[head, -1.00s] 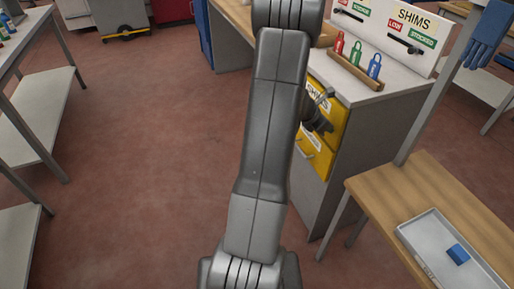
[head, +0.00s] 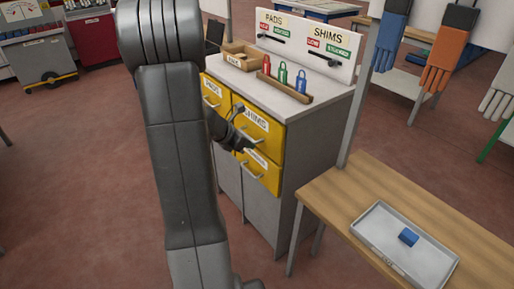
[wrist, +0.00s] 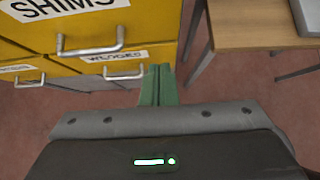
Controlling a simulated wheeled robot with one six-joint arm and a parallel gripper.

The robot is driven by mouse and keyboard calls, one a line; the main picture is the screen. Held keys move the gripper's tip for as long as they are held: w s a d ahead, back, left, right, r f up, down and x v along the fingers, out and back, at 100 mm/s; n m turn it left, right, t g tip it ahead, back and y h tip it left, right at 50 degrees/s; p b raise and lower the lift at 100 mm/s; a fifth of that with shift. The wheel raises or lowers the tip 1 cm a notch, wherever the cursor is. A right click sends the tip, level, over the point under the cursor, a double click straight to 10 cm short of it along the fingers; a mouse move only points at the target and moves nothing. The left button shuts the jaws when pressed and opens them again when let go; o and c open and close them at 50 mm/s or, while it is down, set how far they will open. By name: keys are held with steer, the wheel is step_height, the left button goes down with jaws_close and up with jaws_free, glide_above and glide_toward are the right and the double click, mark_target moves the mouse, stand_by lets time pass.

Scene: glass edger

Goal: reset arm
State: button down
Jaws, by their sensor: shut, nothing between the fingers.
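My grey arm rises through the left middle of the head view. My gripper (head: 242,143) is small and dark there, partly hidden by the arm, in front of the yellow drawers of a grey cabinet. In the wrist view my gripper (wrist: 158,75) shows green fingers pressed together, with nothing between them. The yellow SHIMS drawer (head: 262,127) has a pale handle, which shows in the wrist view (wrist: 90,45) to the upper left of the fingers. A lower drawer's handle (wrist: 125,75) appears just left of the fingertips. I cannot tell whether they touch.
The cabinet top holds a wooden rack (head: 285,88) with red, green and blue padlock-shaped tags, and a sign board (head: 305,45). A wooden table (head: 335,190) with a grey tray (head: 375,238) and blue block (head: 408,237) stands at right.

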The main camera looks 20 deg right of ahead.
steer(key=shift+v, duration=1.6)
steer(key=shift+d+f, duration=0.1)
steer(key=shift+f, duration=0.05)
glide_toward(274, 149)
step_height(274, 149, down, 4)
steer(key=d, duration=0.3)
steer(key=shift+w, duration=0.4)
steer(key=shift+w+d, duration=0.15)
steer(key=shift+d, duration=0.2)
